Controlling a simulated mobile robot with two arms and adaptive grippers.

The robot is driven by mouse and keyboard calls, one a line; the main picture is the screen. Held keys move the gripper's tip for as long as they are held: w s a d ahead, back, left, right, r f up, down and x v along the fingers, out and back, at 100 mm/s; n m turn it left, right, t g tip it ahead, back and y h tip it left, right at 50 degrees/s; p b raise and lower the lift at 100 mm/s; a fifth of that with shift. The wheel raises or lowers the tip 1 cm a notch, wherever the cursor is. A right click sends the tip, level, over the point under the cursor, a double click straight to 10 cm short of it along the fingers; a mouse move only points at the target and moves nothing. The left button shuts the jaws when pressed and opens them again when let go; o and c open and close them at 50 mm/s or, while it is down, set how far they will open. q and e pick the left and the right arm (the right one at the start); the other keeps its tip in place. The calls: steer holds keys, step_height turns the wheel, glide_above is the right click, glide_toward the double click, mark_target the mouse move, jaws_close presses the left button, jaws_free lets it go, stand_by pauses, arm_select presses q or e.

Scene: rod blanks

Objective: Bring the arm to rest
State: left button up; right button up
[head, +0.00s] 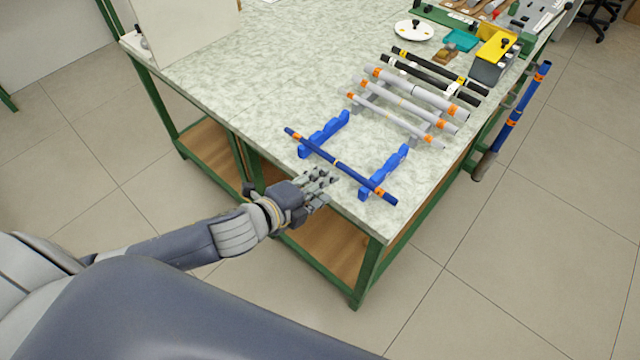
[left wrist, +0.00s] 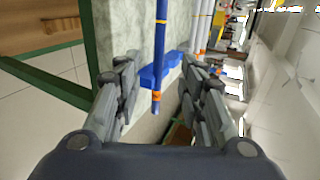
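My left gripper (head: 318,190) is open and empty at the near edge of the table, just short of a blue rod (head: 340,165) with orange bands. The rod lies across two blue notched stands (head: 324,134) on the table. In the left wrist view the fingers of my left gripper (left wrist: 160,88) are spread wide, with the blue rod (left wrist: 160,50) and one blue stand (left wrist: 147,75) showing beyond and between them. The fingers look apart from the rod. My right gripper is not in view.
Several grey and black rods (head: 415,95) lie on the green-framed table (head: 260,85) behind the stands. Another blue rod (head: 520,110) stands slanted at the table's right side. A white round item (head: 413,30), a teal block and a yellow-and-grey fixture lie farther back. Floor at right is clear.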

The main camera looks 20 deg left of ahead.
arm_select(q)
steer(key=s+a+f+n+g+y, duration=0.2)
steer(key=s+f+n+g, duration=0.2)
steer(key=s+n, duration=0.6)
steer(key=s+a+f+n+g+y, duration=0.25)
steer(key=s+n+g, duration=0.25)
steer(key=s+n, duration=0.5)
step_height(320, 180, down, 26)
steer(key=s+d, duration=0.1)
steer(key=s+a+f+g, duration=0.2)
steer(key=s+a+f, duration=0.1)
steer(key=s+f, duration=1.4)
steer(key=shift+s, duration=0.4)
